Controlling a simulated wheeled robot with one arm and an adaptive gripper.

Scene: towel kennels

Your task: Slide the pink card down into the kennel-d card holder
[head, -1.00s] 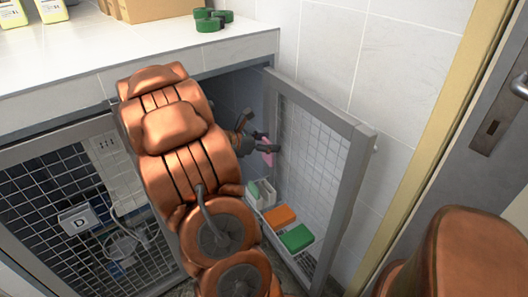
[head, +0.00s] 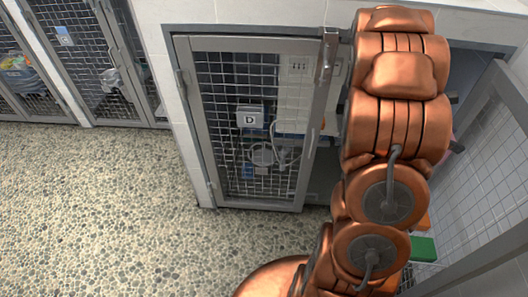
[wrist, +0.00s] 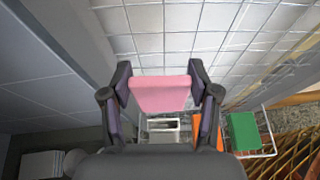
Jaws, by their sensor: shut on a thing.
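My gripper (wrist: 160,78) is shut on the pink card (wrist: 160,94), with one dark finger at each side of it in the wrist view. The card's flat face shows there. In the head view my copper arm covers most of the gripper, and only a dark finger part and a sliver of pink show at its right edge. The kennel-d card holder (head: 250,116) is a small grey box marked D on the mesh kennel door (head: 246,205), left of my arm. The card is well apart from it.
An open mesh door stands at the right, with a wire basket (wrist: 262,153) holding a green box (wrist: 243,131) and an orange box (wrist: 195,131). Other kennels (head: 90,60) line the far left. The pebbled floor (head: 100,215) at left is clear.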

